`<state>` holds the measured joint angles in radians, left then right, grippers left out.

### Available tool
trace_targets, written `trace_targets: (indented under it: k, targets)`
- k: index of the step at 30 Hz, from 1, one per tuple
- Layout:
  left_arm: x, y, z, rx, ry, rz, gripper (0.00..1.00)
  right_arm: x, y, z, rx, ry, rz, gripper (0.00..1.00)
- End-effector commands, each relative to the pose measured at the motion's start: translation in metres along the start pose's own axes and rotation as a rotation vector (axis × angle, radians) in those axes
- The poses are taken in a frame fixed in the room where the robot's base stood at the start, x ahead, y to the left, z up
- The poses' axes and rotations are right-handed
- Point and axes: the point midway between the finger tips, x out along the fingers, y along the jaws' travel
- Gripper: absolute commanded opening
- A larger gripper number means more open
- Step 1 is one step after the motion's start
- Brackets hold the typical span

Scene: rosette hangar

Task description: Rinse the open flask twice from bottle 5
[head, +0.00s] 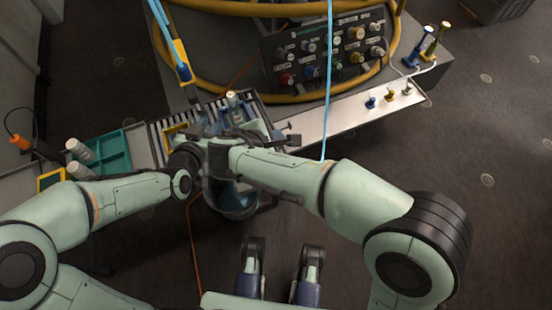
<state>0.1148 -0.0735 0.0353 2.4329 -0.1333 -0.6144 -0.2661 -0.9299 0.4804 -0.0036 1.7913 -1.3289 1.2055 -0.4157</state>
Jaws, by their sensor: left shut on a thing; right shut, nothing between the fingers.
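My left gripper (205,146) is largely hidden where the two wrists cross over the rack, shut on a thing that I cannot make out. My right gripper (288,139) is dark, shut and empty, close to the rack's right end. A white-capped bottle (231,99) stands at the rack, just beyond the wrists. Two more white-capped bottles (78,149) (76,171) are by the teal tray at the left. No bottle number is readable. The open flask cannot be told apart.
A slotted grey rack (160,132) and a teal tray (112,150) line the bench. A panel of knobs (326,50) stands behind, ringed by yellow pipes. A pale shelf (340,118) holds small fittings. A blue hose (328,70) hangs down beside the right arm. Floor at the right is clear.

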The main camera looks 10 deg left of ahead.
Motion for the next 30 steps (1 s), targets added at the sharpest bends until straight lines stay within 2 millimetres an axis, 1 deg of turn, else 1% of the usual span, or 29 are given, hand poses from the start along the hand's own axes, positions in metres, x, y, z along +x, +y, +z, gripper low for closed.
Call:
trace_targets:
  k: [9,13,30]
  targets:
    - [-0.02,0.015,0.008,0.0,0.002,0.001,0.0,-0.001,0.0,0.0,0.0,0.0,0.0,0.0]
    - [-0.025,0.019,0.01,0.001,0.001,0.0,0.0,-0.001,0.0,0.001,0.0,0.0,0.0,0.0]
    - [-0.027,0.021,0.011,0.001,0.001,0.0,0.0,0.001,-0.001,0.0,0.001,0.004,-0.006,0.0]
